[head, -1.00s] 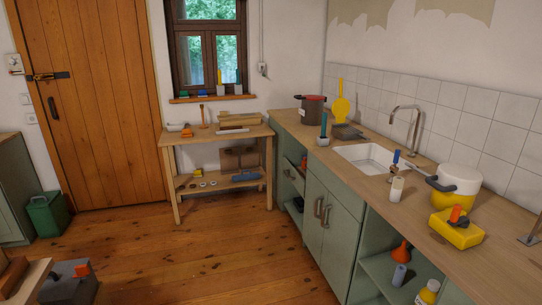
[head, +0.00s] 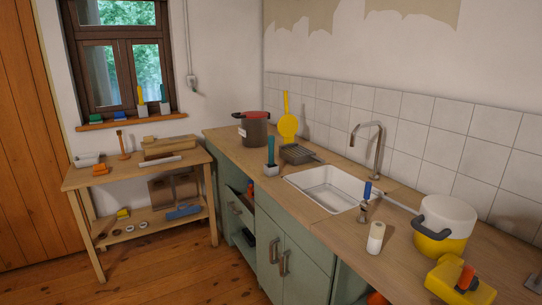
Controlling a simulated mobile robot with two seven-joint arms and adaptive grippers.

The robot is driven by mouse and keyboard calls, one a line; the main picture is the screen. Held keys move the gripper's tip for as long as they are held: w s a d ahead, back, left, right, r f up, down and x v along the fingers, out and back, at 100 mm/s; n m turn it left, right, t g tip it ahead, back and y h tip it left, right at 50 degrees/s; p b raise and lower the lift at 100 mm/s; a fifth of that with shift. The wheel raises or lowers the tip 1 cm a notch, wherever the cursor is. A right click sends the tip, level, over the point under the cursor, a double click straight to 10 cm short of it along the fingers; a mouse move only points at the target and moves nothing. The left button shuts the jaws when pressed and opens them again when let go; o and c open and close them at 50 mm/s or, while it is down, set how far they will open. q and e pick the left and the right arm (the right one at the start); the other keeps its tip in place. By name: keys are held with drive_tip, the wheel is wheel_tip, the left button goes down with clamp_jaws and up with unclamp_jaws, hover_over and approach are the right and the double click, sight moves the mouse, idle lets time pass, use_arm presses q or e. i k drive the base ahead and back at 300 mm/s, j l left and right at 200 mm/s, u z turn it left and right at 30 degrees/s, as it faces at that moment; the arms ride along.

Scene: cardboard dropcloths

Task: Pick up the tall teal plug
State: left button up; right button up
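A tall teal plug (head: 271,149) stands upright on the wooden counter, left of the sink. Its lower end is in or behind a small grey block (head: 271,170); I cannot tell how deep it sits. Neither of my grippers is in the head view.
The counter (head: 235,143) also bears a brown pot (head: 254,133), a dark rack (head: 297,154), a yellow paddle (head: 288,126), the sink (head: 310,177), a faucet (head: 377,148), a white-and-yellow pot (head: 444,222) and a yellow block (head: 455,283). A wooden side table (head: 135,177) stands left. Floor between is clear.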

sight(271, 138)
drive_tip(key=z, duration=0.75)
drive_tip(key=j+z, duration=0.2)
drive_tip(key=z, duration=0.2)
drive_tip(key=i+j+z, duration=0.1)
drive_tip(key=z, duration=0.3)
drive_tip(key=j+z, duration=0.75)
drive_tip(key=k+j+z, duration=0.15)
drive_tip(key=j+z, duration=0.2)
drive_tip(key=k+j+z, duration=0.1)
drive_tip(key=j, duration=0.25)
drive_tip(key=k+j+z, duration=0.15)
drive_tip(key=j, duration=0.2)
drive_tip(key=k+j+z, duration=0.1)
drive_tip(key=j, duration=0.25)
drive_tip(key=k+j, duration=0.15)
drive_tip(key=j, duration=0.15)
drive_tip(key=k+j, duration=0.15)
drive_tip(key=j, duration=0.15)
drive_tip(key=k+j, duration=0.15)
drive_tip(key=j, duration=0.15)
drive_tip(key=i+z, duration=0.05)
